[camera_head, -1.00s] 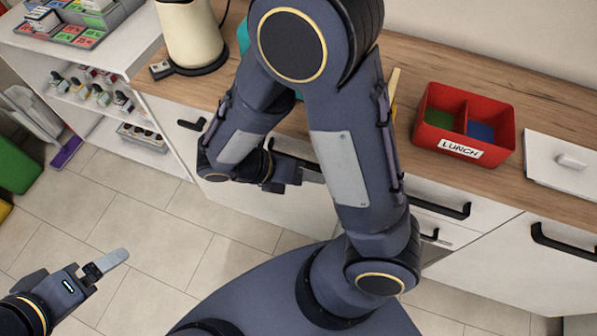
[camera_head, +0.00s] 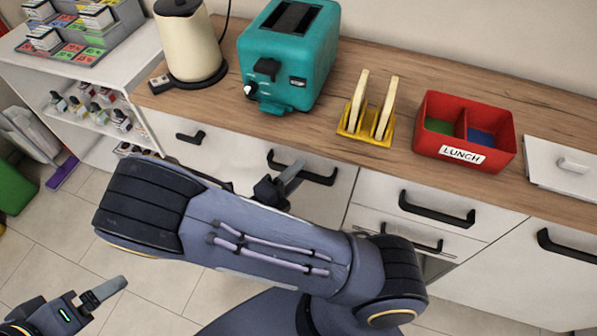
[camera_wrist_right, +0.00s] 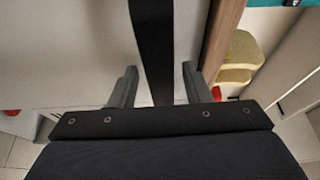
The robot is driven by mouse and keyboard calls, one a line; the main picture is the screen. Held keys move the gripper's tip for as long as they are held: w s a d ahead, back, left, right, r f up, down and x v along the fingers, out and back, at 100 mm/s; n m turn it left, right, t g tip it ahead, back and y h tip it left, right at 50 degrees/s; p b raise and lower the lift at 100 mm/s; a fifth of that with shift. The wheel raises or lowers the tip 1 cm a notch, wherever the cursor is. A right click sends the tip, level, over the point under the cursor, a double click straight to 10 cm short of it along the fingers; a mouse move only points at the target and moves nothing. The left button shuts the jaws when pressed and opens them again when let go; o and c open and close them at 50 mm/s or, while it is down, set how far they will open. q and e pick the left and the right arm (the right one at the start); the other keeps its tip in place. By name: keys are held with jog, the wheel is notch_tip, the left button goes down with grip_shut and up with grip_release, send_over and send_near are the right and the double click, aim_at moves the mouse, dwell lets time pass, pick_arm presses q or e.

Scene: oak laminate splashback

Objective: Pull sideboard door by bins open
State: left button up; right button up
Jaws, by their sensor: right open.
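The white sideboard front (camera_head: 330,215) stands below the oak worktop. A black bar handle (camera_head: 318,178) is on its upper part, left of the drawers. My right gripper (camera_head: 289,175) is at the left part of this handle. In the right wrist view the black handle (camera_wrist_right: 153,50) runs between the two spread fingers of my right gripper (camera_wrist_right: 160,82), with a gap on each side. Another black handle (camera_head: 190,137) sits further left on the front. My right arm hides much of the lower front. My left gripper (camera_head: 104,294) is low at the left, away from the sideboard; its finger gap is hidden.
A green bin (camera_head: 14,188) stands on the floor at far left, beside a white shelf unit (camera_head: 88,142). A kettle (camera_head: 190,45), teal toaster (camera_head: 290,60), yellow toast rack (camera_head: 362,130) and red lunch box (camera_head: 465,125) stand on the worktop (camera_head: 400,85). Tiled floor (camera_head: 60,240) is open in front.

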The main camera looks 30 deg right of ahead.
jog(key=shift+w+d, duration=0.2)
jog(key=shift+d, duration=0.5)
grip_shut()
